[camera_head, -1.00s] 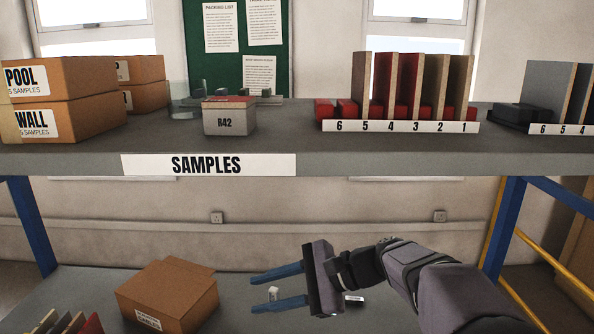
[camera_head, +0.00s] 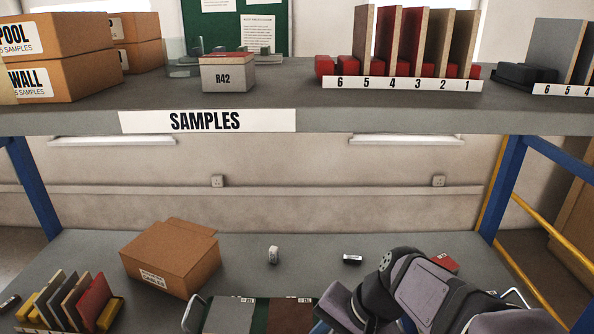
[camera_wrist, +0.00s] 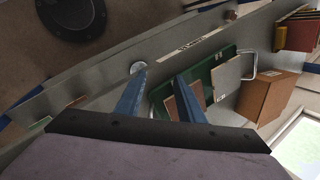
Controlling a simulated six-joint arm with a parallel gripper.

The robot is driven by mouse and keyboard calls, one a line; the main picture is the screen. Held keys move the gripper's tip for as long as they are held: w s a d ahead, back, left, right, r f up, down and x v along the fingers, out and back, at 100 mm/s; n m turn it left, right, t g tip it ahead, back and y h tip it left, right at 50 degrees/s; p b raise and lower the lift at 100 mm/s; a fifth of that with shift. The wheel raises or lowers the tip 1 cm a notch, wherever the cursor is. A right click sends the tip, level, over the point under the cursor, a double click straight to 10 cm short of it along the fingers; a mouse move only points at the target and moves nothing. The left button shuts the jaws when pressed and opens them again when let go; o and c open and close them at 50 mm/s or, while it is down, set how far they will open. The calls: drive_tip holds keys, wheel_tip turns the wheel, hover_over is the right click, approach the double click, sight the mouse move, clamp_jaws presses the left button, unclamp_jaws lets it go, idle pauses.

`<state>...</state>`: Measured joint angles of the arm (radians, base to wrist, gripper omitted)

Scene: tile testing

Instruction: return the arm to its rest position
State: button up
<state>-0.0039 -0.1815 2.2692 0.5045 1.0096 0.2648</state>
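My arm (camera_head: 425,285) reaches in from the lower right of the head view and bends down toward the lower shelf. Its end is mostly cut off by the bottom edge there. In the wrist view my gripper (camera_wrist: 160,78) shows two blue fingers, spread apart with nothing between them. Beyond the fingers, a green tray (camera_wrist: 232,60) with wire handles and flat tiles on it lies below. The tray also shows at the bottom of the head view (camera_head: 262,318), partly hidden by my arm.
A brown box (camera_head: 165,260) and a rack of upright tiles (camera_head: 75,300) stand on the lower shelf at left. Two small blocks lie behind the tray. The upper shelf (camera_head: 400,118) holds boxes and tile racks. Blue posts (camera_head: 505,180) stand at the sides.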

drive_tip(key=s+d+f+n+h+b, duration=0.2)
drive_tip(key=d+f, duration=0.3)
drive_tip(key=f, duration=0.4)
drive_tip(key=s+d+f+n+g+h+b, duration=0.1)
drive_tip(key=s+d+f+n+b, duration=0.3)
drive_tip(key=f, duration=0.5)
drive_tip(key=shift+s+d+h, duration=0.25)
drive_tip(key=shift+d+h, duration=0.5)
drive_tip(key=shift+h, duration=0.15)
